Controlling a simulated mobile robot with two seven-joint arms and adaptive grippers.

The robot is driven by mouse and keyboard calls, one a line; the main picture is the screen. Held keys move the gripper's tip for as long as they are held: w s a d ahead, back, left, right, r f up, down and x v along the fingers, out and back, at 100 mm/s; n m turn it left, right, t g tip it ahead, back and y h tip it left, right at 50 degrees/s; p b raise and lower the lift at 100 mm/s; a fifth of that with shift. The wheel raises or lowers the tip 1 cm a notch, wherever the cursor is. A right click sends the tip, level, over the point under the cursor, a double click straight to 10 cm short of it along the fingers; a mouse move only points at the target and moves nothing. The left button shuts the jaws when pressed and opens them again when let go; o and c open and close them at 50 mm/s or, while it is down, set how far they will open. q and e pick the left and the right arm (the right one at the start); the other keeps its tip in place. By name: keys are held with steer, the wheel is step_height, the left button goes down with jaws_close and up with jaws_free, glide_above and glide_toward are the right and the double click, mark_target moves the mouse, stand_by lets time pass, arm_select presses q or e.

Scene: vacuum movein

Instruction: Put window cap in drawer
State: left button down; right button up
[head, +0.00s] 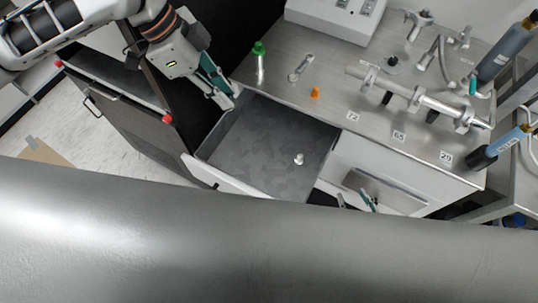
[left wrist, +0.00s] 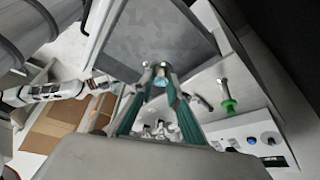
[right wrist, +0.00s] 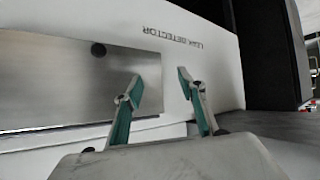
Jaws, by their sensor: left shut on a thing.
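The open drawer (head: 262,150) has a grey mottled floor and pulls out from the bench front. In the left wrist view the drawer (left wrist: 150,35) lies just past the fingertips. My left gripper (head: 231,101) is by the drawer's back left corner, near the bench edge. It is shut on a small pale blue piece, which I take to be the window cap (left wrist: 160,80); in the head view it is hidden. A small silver fitting (head: 299,160) stands on the drawer floor. My right gripper (right wrist: 160,85) is open and empty before the white "LEAK DETECTOR" front.
On the bench stand a green-capped tube (head: 259,62), a metal fitting (head: 301,68), an orange cone (head: 315,93) and a long steel tube assembly (head: 420,97). A dark cabinet door (head: 125,105) stands open at left. My large grey arm link covers the bottom of the head view.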

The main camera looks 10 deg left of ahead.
arm_select(q)
steer(key=shift+s+d+r+m+g, duration=0.15)
steer(key=shift+d+m+g, duration=0.1)
steer(key=shift+d+m, duration=0.25)
steer(key=shift+d+r+m+g, duration=0.1)
steer(key=shift+d+m+g, duration=0.15)
steer(key=shift+m, duration=0.35)
steer(key=shift+s+d+r+m, duration=0.1)
steer(key=shift+d+m, duration=0.05)
steer(key=shift+m, duration=0.15)
steer(key=shift+d, duration=0.1)
steer(key=b, duration=0.4)
glide_above(248, 152)
steer(key=a, duration=0.2)
steer(key=shift+m, duration=0.3)
step_height(248, 152, down, 15)
steer(key=shift+f, duration=0.1)
steer(key=shift+w+f+b, duration=0.2)
steer(key=shift+f+b, duration=0.25)
steer(key=shift+f, duration=1.95)
arm_select(e)
step_height(248, 152, down, 5)
steer(key=shift+a+r, duration=0.1)
steer(key=shift+a, duration=0.05)
steer(key=shift+s, duration=0.1)
arm_select(q)
steer(key=c, duration=1.9)
jaws_free()
